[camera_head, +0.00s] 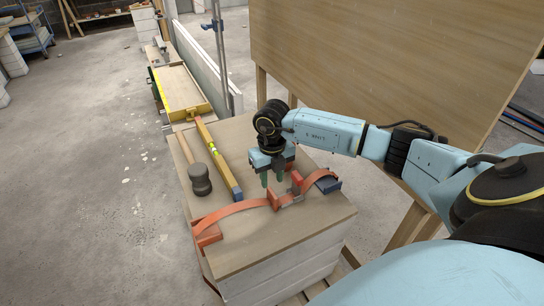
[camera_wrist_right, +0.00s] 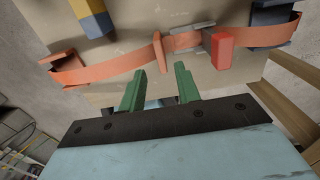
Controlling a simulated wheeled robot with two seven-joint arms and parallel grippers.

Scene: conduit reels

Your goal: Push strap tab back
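An orange strap (camera_head: 243,207) runs across the front of the wooden top (camera_head: 270,243) and also shows in the right wrist view (camera_wrist_right: 105,70). Near its middle are a thin upright orange tab (camera_wrist_right: 158,52), a grey metal buckle (camera_wrist_right: 190,28) and a red block (camera_wrist_right: 221,48). In the head view the red block (camera_head: 297,183) is beside my right gripper (camera_head: 277,179). My right gripper points down at the strap's middle. Its green fingers (camera_wrist_right: 160,82) are apart with nothing between them. Contact with the tab cannot be told. My left gripper is out of view.
A dark mallet (camera_head: 200,178) and a yellow spirit level (camera_head: 218,160) lie at the left of the top. An orange corner piece (camera_head: 208,234) and a dark blue one (camera_head: 328,185) sit at the strap's ends. A large wooden board (camera_head: 400,60) stands behind.

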